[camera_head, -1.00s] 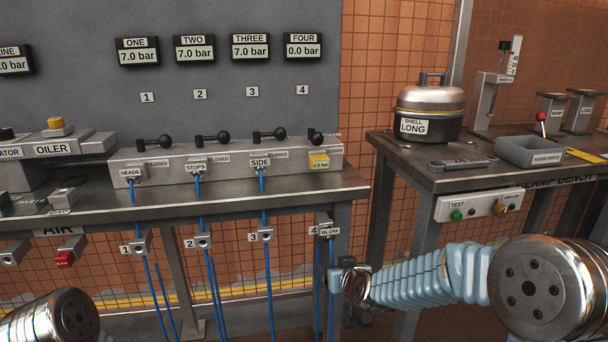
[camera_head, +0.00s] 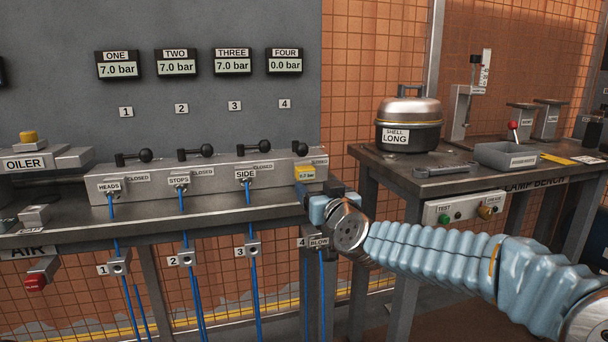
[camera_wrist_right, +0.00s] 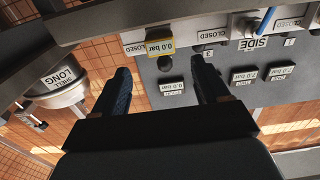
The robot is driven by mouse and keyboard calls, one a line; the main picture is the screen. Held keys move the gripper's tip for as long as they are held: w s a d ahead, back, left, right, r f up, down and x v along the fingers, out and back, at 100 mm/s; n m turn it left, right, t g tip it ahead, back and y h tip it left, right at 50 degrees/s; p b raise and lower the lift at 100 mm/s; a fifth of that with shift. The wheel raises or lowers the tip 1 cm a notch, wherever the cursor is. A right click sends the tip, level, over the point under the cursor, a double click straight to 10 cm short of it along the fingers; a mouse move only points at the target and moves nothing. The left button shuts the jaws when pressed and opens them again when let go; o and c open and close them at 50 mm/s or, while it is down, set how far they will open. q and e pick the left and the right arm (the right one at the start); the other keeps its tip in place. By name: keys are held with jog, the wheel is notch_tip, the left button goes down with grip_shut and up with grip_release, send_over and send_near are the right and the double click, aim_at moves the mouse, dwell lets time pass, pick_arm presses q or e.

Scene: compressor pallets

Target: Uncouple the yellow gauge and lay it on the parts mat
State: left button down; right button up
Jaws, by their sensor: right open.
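The yellow gauge (camera_head: 305,173) reads 0.0 bar and sits at the right end of the grey valve manifold (camera_head: 217,177), below the FOUR display. It also shows in the right wrist view (camera_wrist_right: 161,47), just beyond the fingertips and between them. My right gripper (camera_head: 320,193) is just below and in front of the gauge. In the right wrist view its two dark fingers (camera_wrist_right: 160,70) are spread with nothing between them. I cannot make out the parts mat. My left gripper is out of view.
Blue hoses hang from the HEADS, STOPS and SIDE ports. Black valve levers (camera_head: 195,153) stand above the manifold.

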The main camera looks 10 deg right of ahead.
aim_at(307, 176)
jog(key=shift+w+a, duration=0.15)
jog(key=shift+w, duration=4.35)
jog(key=c, duration=1.3)
jog(key=shift+s, duration=3)
